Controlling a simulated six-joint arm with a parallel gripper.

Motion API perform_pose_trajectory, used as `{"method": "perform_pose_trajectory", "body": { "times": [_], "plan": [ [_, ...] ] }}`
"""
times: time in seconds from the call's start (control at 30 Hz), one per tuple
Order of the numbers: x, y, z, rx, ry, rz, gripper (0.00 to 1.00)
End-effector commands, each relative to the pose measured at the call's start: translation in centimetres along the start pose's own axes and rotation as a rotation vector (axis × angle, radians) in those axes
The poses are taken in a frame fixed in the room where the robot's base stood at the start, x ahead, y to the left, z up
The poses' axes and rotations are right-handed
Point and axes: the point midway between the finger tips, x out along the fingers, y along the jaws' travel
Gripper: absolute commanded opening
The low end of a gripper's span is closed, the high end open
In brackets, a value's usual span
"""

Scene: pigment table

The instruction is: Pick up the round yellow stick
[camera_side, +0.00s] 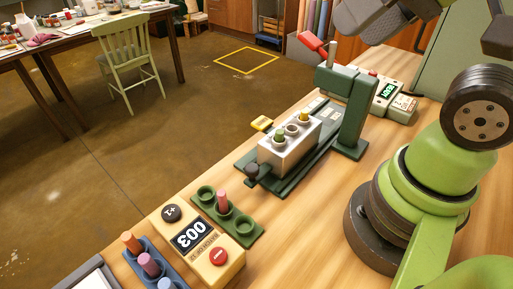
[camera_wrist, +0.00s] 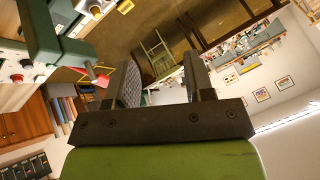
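In the side view, a short round yellow stick (camera_side: 303,117) stands upright in the far hole of a white block (camera_side: 289,153). A round green stick (camera_side: 279,136) stands in the near hole, and the middle hole looks empty. The block sits on a dark green base beside a green post. My gripper (camera_wrist: 160,72) shows in the wrist view with its two dark fingers wide apart and nothing between them. It is clear of the block.
The green press post (camera_side: 352,105) stands right behind the block. A green rack (camera_side: 246,226) with a pink stick, a yellow counter box (camera_side: 213,262) and a blue rack (camera_side: 157,272) lie nearer. Bare wood lies right of the racks.

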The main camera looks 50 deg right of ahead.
Motion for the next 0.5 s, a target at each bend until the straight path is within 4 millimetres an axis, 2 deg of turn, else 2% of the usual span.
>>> {"method": "perform_pose_trajectory", "body": {
  "times": [0.27,0.37,0.5],
  "plan": [
    [0.2,0.1,-0.3,-0.001,-0.011,0.014,0.48],
    [1.1,0.5,-1.3,-0.005,-0.050,0.057,0.48],
    [3.6,1.9,-3.6,-0.023,-0.149,0.156,0.48]
  ]
}}
